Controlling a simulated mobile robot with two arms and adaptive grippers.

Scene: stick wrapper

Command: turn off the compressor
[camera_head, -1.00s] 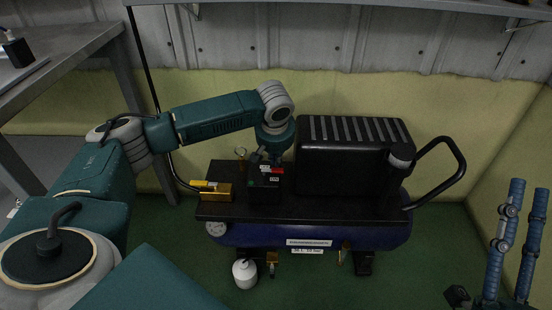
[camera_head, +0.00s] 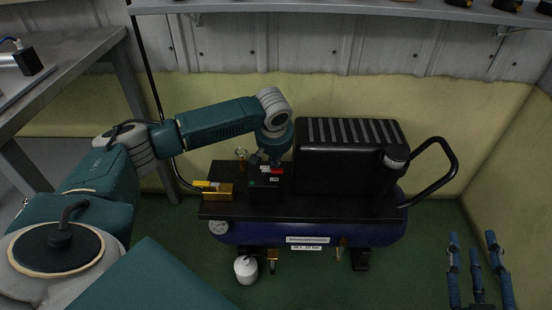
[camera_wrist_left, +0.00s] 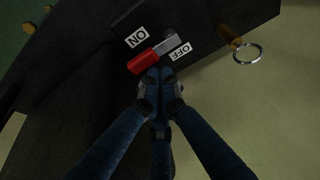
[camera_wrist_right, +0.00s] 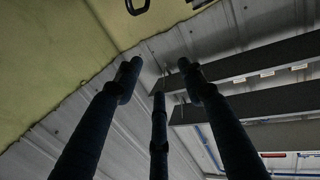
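The compressor (camera_head: 300,232) has a dark blue tank and a black top. Its black switch box (camera_head: 264,194) carries a red lever, which shows in the left wrist view (camera_wrist_left: 147,61). The lever lies between the ON label (camera_wrist_left: 136,37) and the OFF label (camera_wrist_left: 180,51). My left gripper (camera_head: 261,160) is over the switch box. In the left wrist view its fingertips are together, right beside the lever's red handle; I cannot tell whether they touch it. My right gripper (camera_head: 478,248) is open and empty at the lower right, away from the compressor.
A black motor cover (camera_head: 345,165) and a curved black handle (camera_head: 455,175) rise from the compressor. A grey table (camera_head: 60,70) stands at left and a shelf (camera_head: 340,6) runs above. Green floor is clear in front.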

